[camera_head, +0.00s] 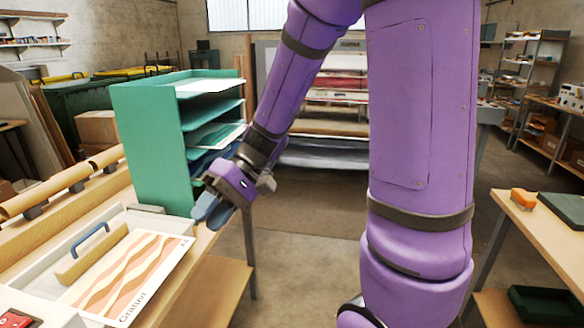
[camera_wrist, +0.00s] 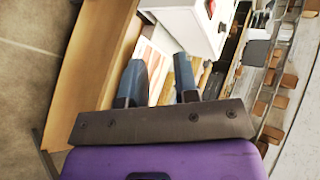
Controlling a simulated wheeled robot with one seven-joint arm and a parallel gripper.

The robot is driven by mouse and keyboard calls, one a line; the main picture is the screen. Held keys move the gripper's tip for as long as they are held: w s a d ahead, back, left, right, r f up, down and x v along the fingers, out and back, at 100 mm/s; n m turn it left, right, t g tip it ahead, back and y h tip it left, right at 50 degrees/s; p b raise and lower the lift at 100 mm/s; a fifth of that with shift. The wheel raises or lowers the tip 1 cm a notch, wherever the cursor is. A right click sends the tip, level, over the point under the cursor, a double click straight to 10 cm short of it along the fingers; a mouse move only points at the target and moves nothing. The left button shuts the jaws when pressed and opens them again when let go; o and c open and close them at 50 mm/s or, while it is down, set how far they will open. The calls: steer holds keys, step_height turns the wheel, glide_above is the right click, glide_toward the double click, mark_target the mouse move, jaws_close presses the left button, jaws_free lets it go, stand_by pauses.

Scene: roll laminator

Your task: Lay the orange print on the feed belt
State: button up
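The orange print (camera_head: 128,278), a white sheet with wavy orange and cream bands and lettering along one edge, lies flat at the front of the bench. It touches or lies under a tan bar (camera_head: 92,256) with a blue handle, on or beside a pale grey bed (camera_head: 32,278); I cannot tell whether that bed is the feed belt. In the wrist view, part of the print (camera_wrist: 158,52) shows beyond my fingers. My gripper (camera_head: 208,212) is open and empty, above the bench edge, right of the print and apart from it. It also shows in the wrist view (camera_wrist: 160,82).
A green rack (camera_head: 150,140) with several shelves of sheets stands just behind my gripper. A white machine housing with a red part (camera_wrist: 200,22) is beyond the print. Cardboard rolls (camera_head: 62,185) lie at the left. Another bench (camera_head: 540,225) stands at the right, with open floor between.

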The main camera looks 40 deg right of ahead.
steer(key=s+d+r+t+h, duration=0.7)
steer(key=s+d+r+h, duration=0.1)
steer(key=s+r+h, duration=0.2)
steer(key=shift+s+d+r+h, duration=0.15)
steer(key=shift+s+r+h, duration=0.3)
steer(key=shift+s, duration=0.85)
